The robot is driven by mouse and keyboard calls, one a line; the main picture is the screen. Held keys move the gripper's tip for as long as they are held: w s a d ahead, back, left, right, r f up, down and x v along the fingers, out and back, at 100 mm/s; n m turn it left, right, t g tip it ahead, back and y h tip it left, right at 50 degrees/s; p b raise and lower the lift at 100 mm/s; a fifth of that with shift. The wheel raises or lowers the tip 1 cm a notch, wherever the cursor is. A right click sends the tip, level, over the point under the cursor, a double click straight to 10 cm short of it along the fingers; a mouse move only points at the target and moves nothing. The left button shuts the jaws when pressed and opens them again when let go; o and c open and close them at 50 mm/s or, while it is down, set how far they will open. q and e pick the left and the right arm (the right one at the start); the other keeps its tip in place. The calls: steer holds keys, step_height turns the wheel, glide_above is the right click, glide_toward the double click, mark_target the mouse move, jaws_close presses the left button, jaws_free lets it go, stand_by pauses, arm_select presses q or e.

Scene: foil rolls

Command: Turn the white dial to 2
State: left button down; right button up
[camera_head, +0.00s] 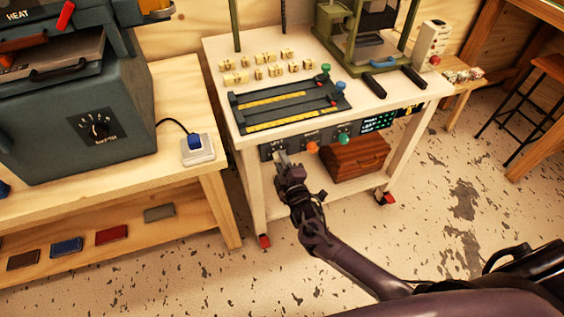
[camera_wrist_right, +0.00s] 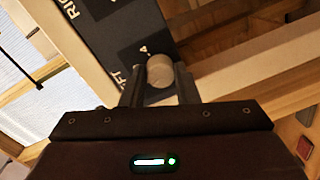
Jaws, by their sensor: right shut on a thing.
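The white dial (camera_wrist_right: 160,70) sits on a dark panel at the front of the white cart. In the right wrist view it is pale and round, between the two fingers of my right gripper (camera_wrist_right: 160,84), which is shut on it. Beside it the panel has white lettering, partly cut off, and a small mark; I cannot read its setting. In the head view my right gripper (camera_head: 284,163) reaches up to the left end of the panel and mostly hides the dial. My left gripper is not in view.
An orange knob (camera_head: 312,147) and a green knob (camera_head: 343,139) are to the right on the same panel. A wooden chest (camera_head: 357,158) stands on the cart's lower shelf. A grey heater (camera_head: 60,150) stands on the left bench. The floor in front is clear.

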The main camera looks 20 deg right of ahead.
steer(key=o, duration=1)
steer(key=shift+c, duration=0.2)
steer(key=s, duration=0.7)
steer(key=shift+s+r, duration=0.25)
steer(key=shift+s, duration=0.15)
